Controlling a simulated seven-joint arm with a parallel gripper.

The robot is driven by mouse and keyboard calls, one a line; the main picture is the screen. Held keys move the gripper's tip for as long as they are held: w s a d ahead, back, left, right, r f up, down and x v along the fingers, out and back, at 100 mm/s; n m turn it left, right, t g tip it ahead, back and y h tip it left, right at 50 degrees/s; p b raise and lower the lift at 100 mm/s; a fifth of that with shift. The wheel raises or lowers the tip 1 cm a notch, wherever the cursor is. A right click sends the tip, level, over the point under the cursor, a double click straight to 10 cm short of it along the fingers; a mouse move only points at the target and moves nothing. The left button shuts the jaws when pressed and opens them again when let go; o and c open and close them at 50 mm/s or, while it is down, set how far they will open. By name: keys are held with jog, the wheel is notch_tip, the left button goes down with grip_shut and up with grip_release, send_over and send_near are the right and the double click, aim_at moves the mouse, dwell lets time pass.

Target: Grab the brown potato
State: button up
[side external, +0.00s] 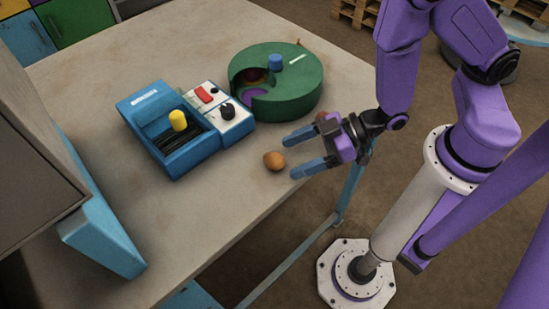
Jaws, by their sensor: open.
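The brown potato (274,161) lies on the tabletop near the table's right edge. It is small, rounded and brown. My gripper (290,152) comes in from the right with its two blue fingers spread apart. The fingers point left towards the potato, which is close to the tip of the lower finger. I cannot tell from this view whether the finger touches it. Nothing shows between the fingers. A reddish-brown round thing (321,117) is partly hidden behind my gripper.
A blue box (172,150) with a yellow knob and a white control panel stands left of the potato. A green round container (290,100) with a blue knob stands behind. A grey cabinet (35,150) and a blue panel (105,240) are at the left. The front tabletop is clear.

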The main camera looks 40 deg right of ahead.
aim_at(274, 159)
jog(key=shift+s+d+f+t+y, duration=0.15)
jog(key=shift+d+t+y, duration=0.25)
jog(key=shift+d+y, duration=0.1)
jog(key=shift+s+d+r+t+y, duration=0.2)
jog(key=shift+s+d+t+y, duration=0.15)
jog(key=shift+y, duration=0.25)
jog(key=shift+x, duration=3.7)
jog(key=shift+w+r, duration=0.1)
jog(key=c, duration=1.1)
